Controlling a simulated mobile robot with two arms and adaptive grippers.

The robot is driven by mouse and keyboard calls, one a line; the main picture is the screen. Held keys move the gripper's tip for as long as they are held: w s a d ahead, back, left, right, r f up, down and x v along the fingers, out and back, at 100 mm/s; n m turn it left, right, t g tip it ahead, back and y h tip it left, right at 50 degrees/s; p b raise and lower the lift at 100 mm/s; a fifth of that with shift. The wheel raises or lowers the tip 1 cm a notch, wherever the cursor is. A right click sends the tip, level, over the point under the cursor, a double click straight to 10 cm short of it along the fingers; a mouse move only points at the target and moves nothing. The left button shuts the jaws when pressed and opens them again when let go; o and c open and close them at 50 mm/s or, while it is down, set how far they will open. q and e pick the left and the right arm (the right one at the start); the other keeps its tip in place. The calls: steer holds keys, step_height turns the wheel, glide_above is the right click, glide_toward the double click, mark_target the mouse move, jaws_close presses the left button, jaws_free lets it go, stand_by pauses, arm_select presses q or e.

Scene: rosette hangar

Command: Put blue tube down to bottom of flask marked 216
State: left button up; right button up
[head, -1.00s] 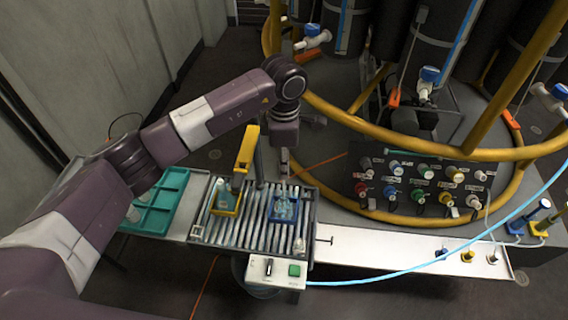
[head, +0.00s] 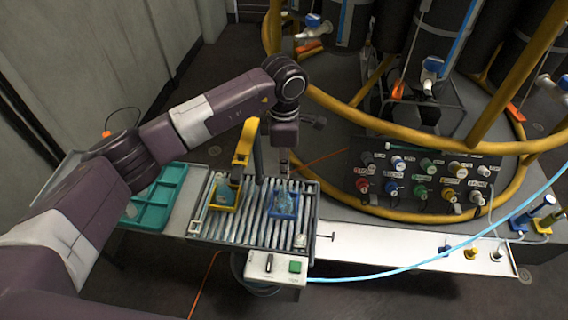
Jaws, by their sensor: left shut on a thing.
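My left gripper (head: 284,168) hangs pointing down over the roller conveyor, just above and behind a clear flask (head: 284,204) in a blue holder (head: 285,215). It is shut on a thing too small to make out. Another clear flask (head: 222,190) stands in a yellow holder (head: 224,207) to the left. No number is readable on either flask. A light-blue tube (head: 430,265) runs from the right edge down to the control box. Whether it is the task's blue tube, I cannot tell. My right gripper is not in view.
A teal tray (head: 155,203) lies left. A control box (head: 274,268) is at the front. A valve panel (head: 425,180) and yellow rails stand right; the white shelf (head: 385,250) is mostly clear.

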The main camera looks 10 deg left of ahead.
arm_select(q)
steer(key=shift+f, duration=0.15)
steer(key=shift+f+b, duration=1.8)
steer(key=shift+f, duration=0.15)
steer(key=shift+f+b, duration=0.15)
steer(key=shift+b, duration=0.15)
steer(key=shift+f, duration=0.2)
steer(key=o, duration=1)
steer(key=shift+c, duration=0.2)
steer(key=shift+o, duration=0.5)
